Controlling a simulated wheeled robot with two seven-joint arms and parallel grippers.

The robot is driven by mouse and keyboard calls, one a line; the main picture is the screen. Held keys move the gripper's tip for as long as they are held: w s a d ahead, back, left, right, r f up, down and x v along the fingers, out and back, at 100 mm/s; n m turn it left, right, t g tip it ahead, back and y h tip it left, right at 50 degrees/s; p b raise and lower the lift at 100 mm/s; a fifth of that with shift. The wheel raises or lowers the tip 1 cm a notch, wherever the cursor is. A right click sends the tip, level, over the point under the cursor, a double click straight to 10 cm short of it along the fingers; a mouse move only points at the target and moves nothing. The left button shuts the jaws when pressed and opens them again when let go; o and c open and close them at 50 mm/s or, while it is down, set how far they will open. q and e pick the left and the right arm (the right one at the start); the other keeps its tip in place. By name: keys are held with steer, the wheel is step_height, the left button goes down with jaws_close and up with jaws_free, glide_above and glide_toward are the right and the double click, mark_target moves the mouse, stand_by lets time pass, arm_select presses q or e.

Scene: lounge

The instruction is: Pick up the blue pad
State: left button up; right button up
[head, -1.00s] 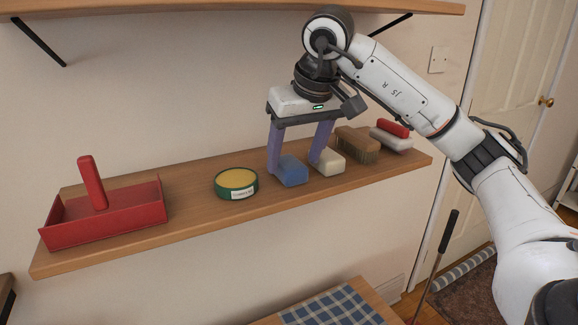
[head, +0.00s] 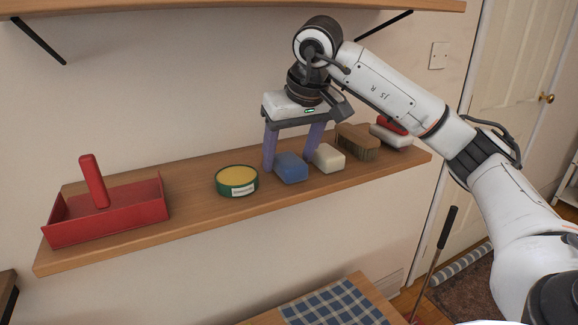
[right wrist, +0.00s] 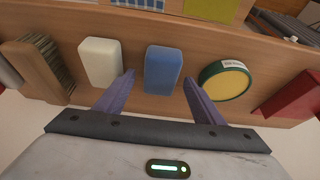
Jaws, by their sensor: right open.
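The blue pad (head: 291,168) lies on the wooden shelf (head: 205,203), between a round green tin and a cream pad. My right gripper (head: 287,161) is open above and around the blue pad, with one finger at its left and the other at its right, by the cream pad. In the right wrist view the blue pad (right wrist: 163,69) shows between the two spread fingertips (right wrist: 159,78), nothing held. I cannot tell whether a finger touches it. My left gripper is not in view.
The green tin (head: 237,180) is left of the blue pad and the cream pad (head: 328,158) close on its right. Further right are a brush (head: 357,142) and a red-and-white item (head: 392,135). A red tray (head: 105,212) stands at the left. An upper shelf (head: 200,8) runs above.

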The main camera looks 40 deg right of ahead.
steer(key=c, duration=1.1)
steer(key=shift+r, duration=0.7)
steer(key=shift+s+r, duration=0.1)
steer(key=shift+r, duration=0.25)
steer(key=s+a, duration=0.1)
steer(key=s, duration=0.4)
steer(key=s+a+b, duration=0.1)
steer(key=s+a, duration=0.1)
steer(key=s, duration=0.4)
steer(key=s+a+b, duration=0.1)
steer(key=s+a, duration=0.1)
steer(key=s, duration=0.4)
steer(key=shift+a, duration=0.25)
